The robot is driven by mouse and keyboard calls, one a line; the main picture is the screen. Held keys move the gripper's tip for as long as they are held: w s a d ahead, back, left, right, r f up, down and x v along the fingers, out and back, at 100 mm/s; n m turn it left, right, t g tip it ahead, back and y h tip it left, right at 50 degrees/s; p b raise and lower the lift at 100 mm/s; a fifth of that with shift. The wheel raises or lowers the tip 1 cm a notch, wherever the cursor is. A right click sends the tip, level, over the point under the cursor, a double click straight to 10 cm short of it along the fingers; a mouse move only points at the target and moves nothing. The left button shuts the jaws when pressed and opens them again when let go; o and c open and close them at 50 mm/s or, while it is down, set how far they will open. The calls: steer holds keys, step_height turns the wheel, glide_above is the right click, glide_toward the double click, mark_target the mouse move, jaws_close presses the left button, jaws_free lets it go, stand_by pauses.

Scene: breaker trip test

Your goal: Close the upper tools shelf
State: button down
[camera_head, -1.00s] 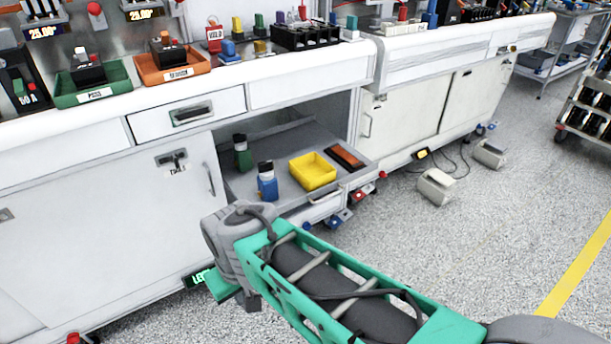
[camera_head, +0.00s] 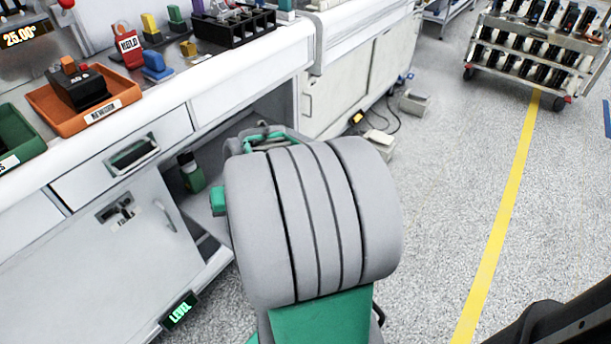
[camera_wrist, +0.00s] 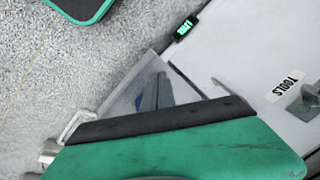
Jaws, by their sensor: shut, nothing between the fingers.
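The tools shelf (camera_head: 203,213) is a grey pull-out tray in the open bay of the white bench. My arm hides most of it in the head view. A green bottle (camera_head: 190,173) stands on its inner left part. In the wrist view, a grey corner of the shelf (camera_wrist: 128,98) shows beyond my gripper, with a pale handle (camera_wrist: 72,124) at its left; the shelf is out. My gripper (camera_wrist: 165,122), green with a dark edge, is shut and empty and overlaps the shelf in that view. I cannot tell whether they touch. The head view hides the jaws.
A closed drawer (camera_head: 130,155) sits above the cabinet door (camera_head: 115,255) labelled TOOLS. Grey boxes and cables (camera_head: 378,140) lie on the floor. Floor to the right is clear up to a trolley (camera_head: 530,55).

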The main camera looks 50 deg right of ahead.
steer(key=s+d+m+t+h+p, duration=0.1)
steer(key=s+d+m+t+p, duration=0.35)
steer(key=d, duration=0.75)
steer(key=s+d+m+t+p, duration=0.15)
steer(key=s+d+m, duration=0.5)
steer(key=d, duration=0.65)
steer(key=x, duration=0.3)
steer(key=b+x, duration=0.1)
steer(key=x, duration=0.2)
steer(key=b+x, duration=0.1)
steer(key=x, duration=0.2)
steer(key=shift+w+r, duration=0.2)
steer(key=shift+w, duration=0.4)
